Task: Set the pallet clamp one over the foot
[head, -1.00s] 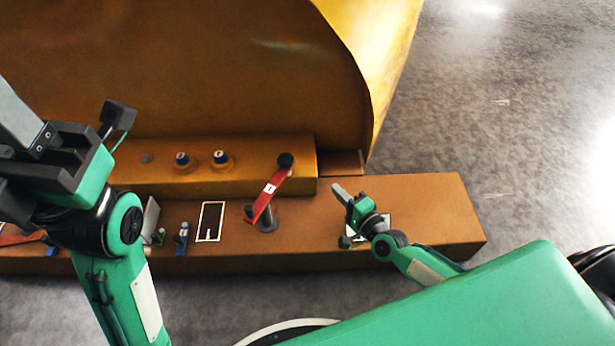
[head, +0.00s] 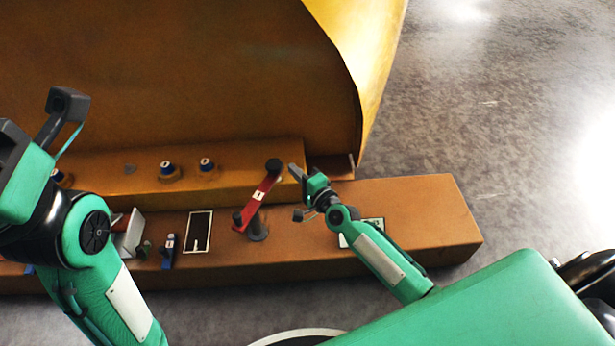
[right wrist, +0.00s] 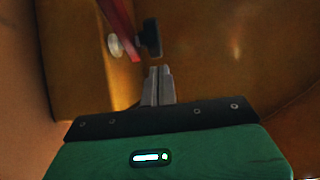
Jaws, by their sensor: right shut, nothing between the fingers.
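Clamp one is a red bar (head: 262,195) with a white "1" label. It stands on a dark post on the orange-brown pallet beam (head: 400,215), with a black knob (head: 274,165) at its far end. In the picture, the knob overlaps the casting's yellow-brown foot ledge (head: 235,160). My right gripper (head: 292,172) is shut and empty, just right of the knob. In the right wrist view, its fingertips (right wrist: 160,70) point at the black knob (right wrist: 150,38), with a small gap showing. My left gripper (head: 65,110) is only partly seen at the left; its jaws are unclear.
The big yellow casting (head: 180,70) rises behind the foot. Blue-capped studs (head: 206,165) stand on the foot. A white-framed dark slot (head: 198,231) and a small blue clamp part (head: 169,250) are on the beam to the left. Grey floor (head: 480,130) is clear at the right.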

